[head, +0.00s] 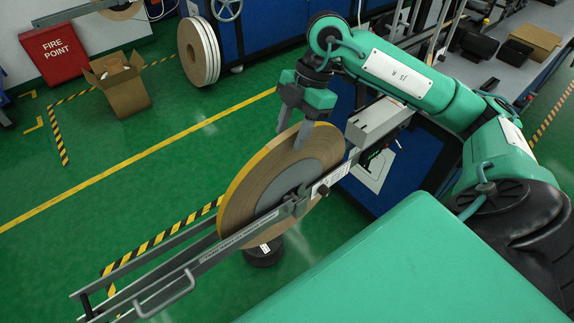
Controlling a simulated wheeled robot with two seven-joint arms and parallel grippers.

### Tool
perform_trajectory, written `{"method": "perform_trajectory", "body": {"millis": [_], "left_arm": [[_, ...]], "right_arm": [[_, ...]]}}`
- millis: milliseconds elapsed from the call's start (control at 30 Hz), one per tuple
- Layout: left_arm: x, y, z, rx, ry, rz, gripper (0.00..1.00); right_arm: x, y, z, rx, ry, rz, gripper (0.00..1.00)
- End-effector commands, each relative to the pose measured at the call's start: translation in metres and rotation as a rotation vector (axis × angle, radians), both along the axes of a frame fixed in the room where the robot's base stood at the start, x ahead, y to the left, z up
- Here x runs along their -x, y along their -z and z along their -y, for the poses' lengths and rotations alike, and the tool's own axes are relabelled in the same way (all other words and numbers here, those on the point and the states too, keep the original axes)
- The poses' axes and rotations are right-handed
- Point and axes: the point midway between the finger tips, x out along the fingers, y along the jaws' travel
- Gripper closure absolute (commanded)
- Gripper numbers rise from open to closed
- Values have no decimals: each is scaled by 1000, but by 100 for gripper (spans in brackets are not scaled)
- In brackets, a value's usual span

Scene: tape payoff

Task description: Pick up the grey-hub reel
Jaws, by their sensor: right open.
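The grey-hub reel (250,180) is a large disc of brown tape with a yellow outer edge and a grey centre. It stands tilted in a long grey metal frame (225,243), whose near rail crosses its face and hides part of the hub. My right gripper (292,136) is at the reel's upper rim, pointing down, with its jaws apart. One finger shows in front of the brown face and the other is by the yellow edge. I cannot tell whether either touches. My left gripper is not in view.
Another reel with white edges (198,50) stands at the back by a blue cabinet (262,30). An open cardboard box (118,85) and a red fire-point box (58,54) are at the far left. A grey block (378,120) sits right of the reel.

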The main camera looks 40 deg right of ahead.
Motion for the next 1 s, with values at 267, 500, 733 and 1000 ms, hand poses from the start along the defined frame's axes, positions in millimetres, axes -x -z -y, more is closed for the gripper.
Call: {"method": "perform_trajectory", "body": {"millis": [267,500,733,1000], "left_arm": [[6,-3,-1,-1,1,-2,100],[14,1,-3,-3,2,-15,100],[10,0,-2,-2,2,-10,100],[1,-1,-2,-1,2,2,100]], "right_arm": [[1,30,-14,-2,-1,-3,58],[1,48,-20,-1,0,1,58],[1,48,-20,0,0,1,68],[1,48,-20,0,0,1,100]]}}
